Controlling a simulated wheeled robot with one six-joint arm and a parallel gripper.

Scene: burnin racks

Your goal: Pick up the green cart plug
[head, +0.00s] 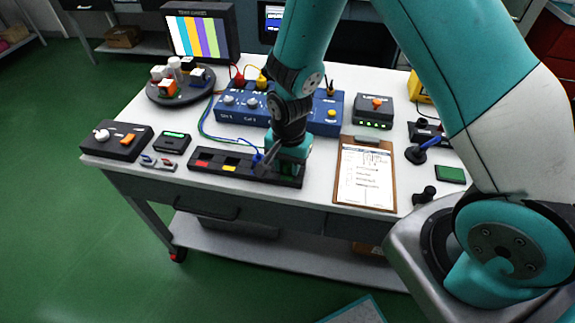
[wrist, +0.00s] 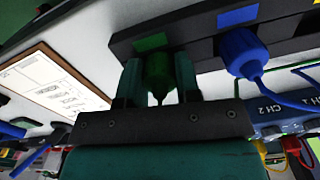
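The green cart plug (wrist: 158,72) sits in the wrist view between the fingers of my gripper (wrist: 160,80). In the head view my gripper (head: 267,162) is low over the right part of the strip (head: 212,169) and hides the green plug.
A blue plug (wrist: 243,52) with a blue cable stands in the neighbouring slot, close to my gripper. A blue channel box (head: 240,112) stands behind the strip. A clipboard (head: 365,178) lies to the right. A small black device (head: 172,142) lies to the left.

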